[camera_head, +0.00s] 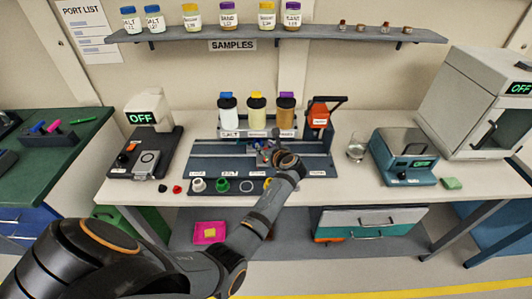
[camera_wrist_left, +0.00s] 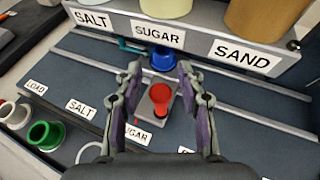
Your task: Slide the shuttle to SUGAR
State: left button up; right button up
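The shuttle shows in the left wrist view as a grey block with a red knob (camera_wrist_left: 160,98). A blue cup (camera_wrist_left: 162,58) stands just behind it. The shuttle sits on the dark rail track, between the upper SUGAR label (camera_wrist_left: 157,36) and the lower SUGAR label (camera_wrist_left: 136,132), which a finger partly hides. My left gripper (camera_wrist_left: 158,72) is open, with a finger on each side of the red knob and visible gaps to it. In the head view my left gripper (camera_head: 268,154) hides much of the shuttle. My right gripper is not in view.
Bottles of white, yellow and brown material stand above the track, the yellow one (camera_head: 257,115) in the middle. A green cup (camera_wrist_left: 45,134) and a white ring stand along the front edge. An orange device (camera_head: 319,115) and a glass (camera_head: 356,148) are to the right.

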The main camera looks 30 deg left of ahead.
pick_arm(q)
notch_tip(320, 180, up, 7)
jog(key=shift+s+d+f, duration=0.1)
jog(key=shift+f, duration=0.1)
dwell(0.3)
